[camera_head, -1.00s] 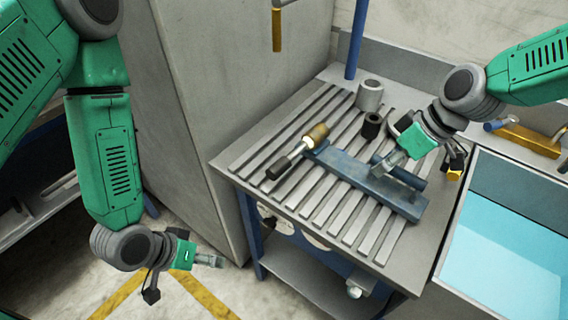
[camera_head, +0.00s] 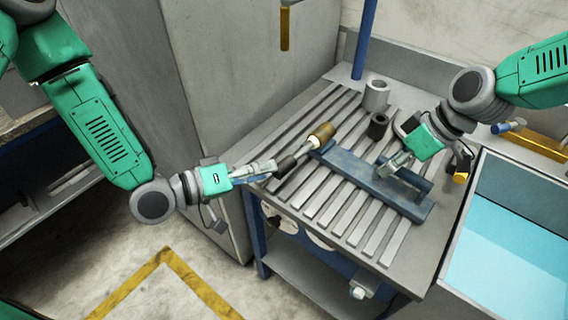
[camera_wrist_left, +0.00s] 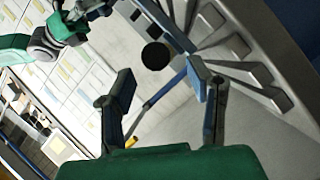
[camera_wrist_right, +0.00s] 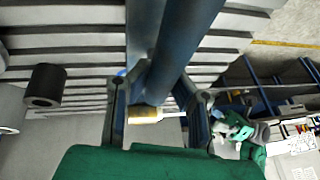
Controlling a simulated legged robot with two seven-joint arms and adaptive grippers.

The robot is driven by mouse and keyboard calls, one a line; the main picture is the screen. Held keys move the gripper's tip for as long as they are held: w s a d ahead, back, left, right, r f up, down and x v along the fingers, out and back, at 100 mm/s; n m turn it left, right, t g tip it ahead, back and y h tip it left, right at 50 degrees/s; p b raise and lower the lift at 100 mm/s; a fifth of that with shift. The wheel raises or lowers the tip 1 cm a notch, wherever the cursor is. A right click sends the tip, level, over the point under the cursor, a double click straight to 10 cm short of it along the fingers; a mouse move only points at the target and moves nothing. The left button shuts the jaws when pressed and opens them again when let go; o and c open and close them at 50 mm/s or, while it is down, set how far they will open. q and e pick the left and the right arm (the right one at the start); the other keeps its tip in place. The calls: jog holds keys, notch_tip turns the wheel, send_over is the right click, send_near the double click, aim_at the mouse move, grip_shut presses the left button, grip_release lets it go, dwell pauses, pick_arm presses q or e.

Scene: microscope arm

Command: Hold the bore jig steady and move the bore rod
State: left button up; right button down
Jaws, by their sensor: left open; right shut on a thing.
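The bore jig (camera_head: 350,172) is a long blue bar with a shorter blue cylinder on it, lying on the slatted table. My right gripper (camera_head: 394,164) is shut on the bore jig; in the right wrist view the blue jig (camera_wrist_right: 168,55) runs between the fingers. The bore rod (camera_head: 303,148) has a dark handle, a pale shaft and a brass end beside the jig's left end. My left gripper (camera_head: 268,168) is open at the handle end. In the left wrist view the handle's dark round end (camera_wrist_left: 155,56) shows just beyond the spread fingers, not clearly between them.
A grey hollow cylinder (camera_head: 376,96) and a smaller dark ring (camera_head: 378,126) stand behind the jig. A blue post (camera_head: 364,40) rises at the table's back. A basin with a light blue inside (camera_head: 500,240) lies to the right. The front slats (camera_head: 345,225) are clear.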

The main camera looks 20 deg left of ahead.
aim_at(284, 166)
pick_arm(q)
jog(key=x, duration=0.5)
jog(key=shift+w+d, duration=0.1)
